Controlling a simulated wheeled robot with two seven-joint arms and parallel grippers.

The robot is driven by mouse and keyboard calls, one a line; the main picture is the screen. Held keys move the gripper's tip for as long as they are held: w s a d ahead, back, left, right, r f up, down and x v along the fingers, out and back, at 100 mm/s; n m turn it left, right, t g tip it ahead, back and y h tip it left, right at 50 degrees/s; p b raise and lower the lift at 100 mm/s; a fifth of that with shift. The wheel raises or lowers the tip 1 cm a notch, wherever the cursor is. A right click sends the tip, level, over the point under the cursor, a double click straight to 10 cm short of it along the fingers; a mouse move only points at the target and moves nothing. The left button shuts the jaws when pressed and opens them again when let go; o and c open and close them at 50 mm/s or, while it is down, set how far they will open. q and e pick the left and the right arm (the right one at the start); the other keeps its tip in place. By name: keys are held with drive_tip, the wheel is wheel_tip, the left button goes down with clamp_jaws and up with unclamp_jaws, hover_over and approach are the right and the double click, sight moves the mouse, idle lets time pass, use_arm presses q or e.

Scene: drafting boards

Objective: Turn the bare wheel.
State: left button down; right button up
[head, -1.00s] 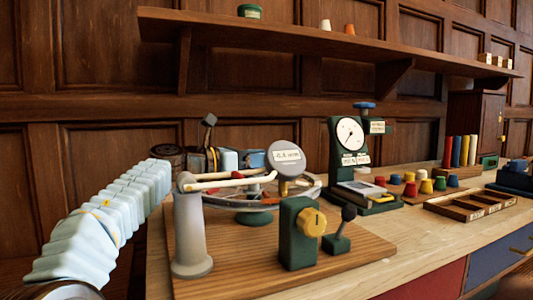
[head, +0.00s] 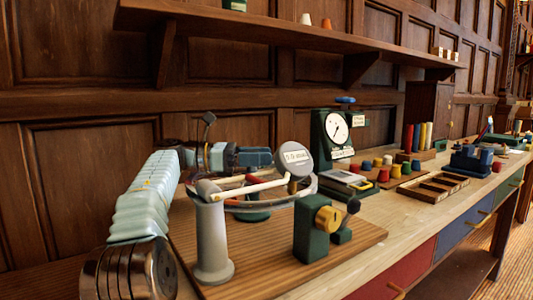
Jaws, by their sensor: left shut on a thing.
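The bare wheel (head: 291,203) is a thin metal ring lying nearly flat on a green hub, on a wooden board. A grey post (head: 213,240) with a pale arm across the wheel stands at its near left. My left arm, in a pale ribbed sleeve, comes in from the left and reaches behind the post. My left gripper (head: 262,158) is at the far side of the wheel, shut on its rim; the fingertips are partly hidden. A round grey gauge (head: 295,157) with a white label stands at the wheel's right. My right gripper is not in view.
A green block with a yellow knob (head: 328,219) and a small dark lever stand on the board's near right. A green dial stand (head: 338,128), coloured spools and a wooden tray (head: 433,187) are further right. A shelf (head: 290,40) runs above along the panelled wall.

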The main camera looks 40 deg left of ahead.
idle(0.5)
use_arm(q)
drive_tip(key=c, duration=0.6)
unclamp_jaws()
drive_tip(key=p+v, duration=0.2)
drive_tip(key=v, duration=1.2)
drive_tip(key=shift+w, duration=0.1)
